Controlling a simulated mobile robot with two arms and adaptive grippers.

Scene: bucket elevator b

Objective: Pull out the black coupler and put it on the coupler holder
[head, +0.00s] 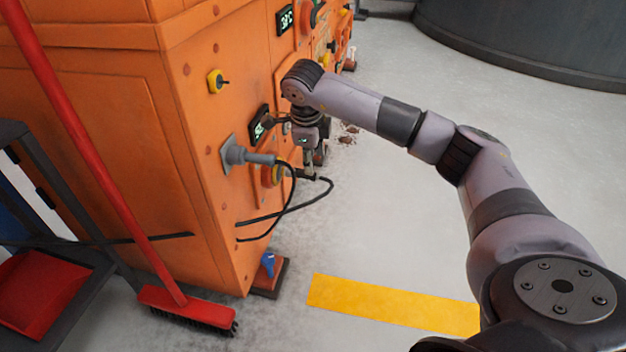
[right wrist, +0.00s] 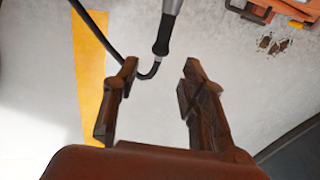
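A grey plug-like coupler with a black cable end (head: 262,159) sits in a grey flanged socket (head: 231,153) on the orange machine's side. In the right wrist view its grey body and black sleeve (right wrist: 163,38) show at the top, just beyond the fingertips. My right gripper (head: 310,168) is beside the machine, to the right of the coupler. In the right wrist view the gripper (right wrist: 160,68) is open and empty, its two fingers apart with floor visible between them. I cannot tell which part is the coupler holder. My left gripper is not in view.
A red broom (head: 105,180) and dustpan (head: 42,290) stand in front. A blue item (head: 268,264) is at its foot.

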